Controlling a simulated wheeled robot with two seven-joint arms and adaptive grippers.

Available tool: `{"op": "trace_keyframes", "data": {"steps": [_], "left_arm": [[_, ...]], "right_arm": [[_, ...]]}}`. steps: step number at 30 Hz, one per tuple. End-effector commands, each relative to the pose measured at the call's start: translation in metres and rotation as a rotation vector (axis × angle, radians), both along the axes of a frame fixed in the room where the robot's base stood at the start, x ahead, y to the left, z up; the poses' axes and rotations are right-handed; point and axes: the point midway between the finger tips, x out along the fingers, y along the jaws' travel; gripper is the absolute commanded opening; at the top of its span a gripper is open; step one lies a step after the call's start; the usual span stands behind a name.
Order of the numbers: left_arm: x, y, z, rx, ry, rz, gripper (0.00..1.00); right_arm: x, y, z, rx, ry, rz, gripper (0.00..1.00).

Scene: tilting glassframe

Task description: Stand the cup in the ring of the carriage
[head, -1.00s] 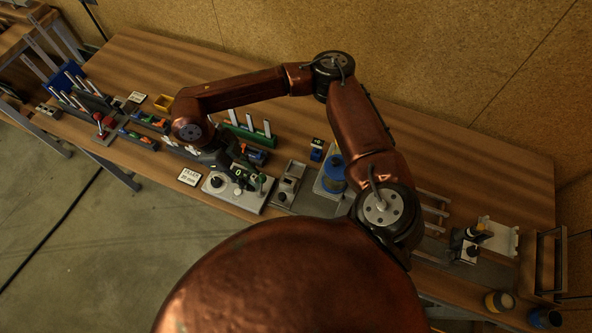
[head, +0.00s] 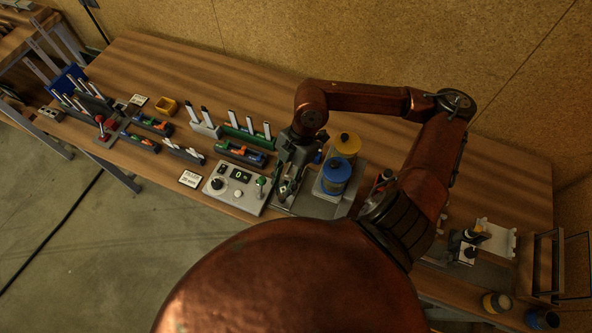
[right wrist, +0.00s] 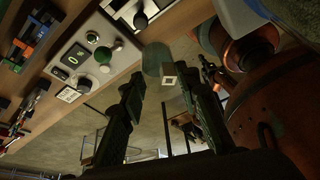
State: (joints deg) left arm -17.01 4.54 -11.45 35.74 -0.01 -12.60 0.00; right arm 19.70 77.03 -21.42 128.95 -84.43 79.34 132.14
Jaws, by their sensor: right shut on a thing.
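My right gripper (head: 285,187) is over the grey station plate (head: 318,207), just left of the blue canister. In the right wrist view its two fingers (right wrist: 164,84) stand a little apart. Between their tips is a dull grey-green rounded piece (right wrist: 157,60), which looks like the cup, with a pale square face (right wrist: 168,75) close to it. I cannot tell whether it touches anything beneath. The carriage and its ring cannot be made out; the gripper covers that part of the station in the head view. My left gripper is not in view.
Racks and trays of tools (head: 240,152) lie farther left. The back of the table is mostly clear.

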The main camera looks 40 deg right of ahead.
Motion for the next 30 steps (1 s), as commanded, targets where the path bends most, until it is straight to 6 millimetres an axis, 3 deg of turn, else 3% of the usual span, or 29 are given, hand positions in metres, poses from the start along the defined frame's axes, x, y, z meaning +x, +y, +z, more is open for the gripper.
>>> {"op": "trace_keyframes", "data": {"steps": [11,16,21,30], "left_arm": [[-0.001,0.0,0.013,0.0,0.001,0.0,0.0],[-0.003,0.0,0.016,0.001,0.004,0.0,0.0],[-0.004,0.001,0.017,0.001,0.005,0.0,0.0],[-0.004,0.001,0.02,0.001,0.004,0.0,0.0]], "right_arm": [[0.046,-0.068,-0.035,0.001,0.004,-0.012,0.04],[0.061,-0.091,-0.066,0.002,0.003,-0.011,0.04],[0.071,-0.105,-0.086,0.0,0.002,-0.007,0.04],[0.075,-0.112,-0.107,0.002,0.005,-0.006,0.04]]}}
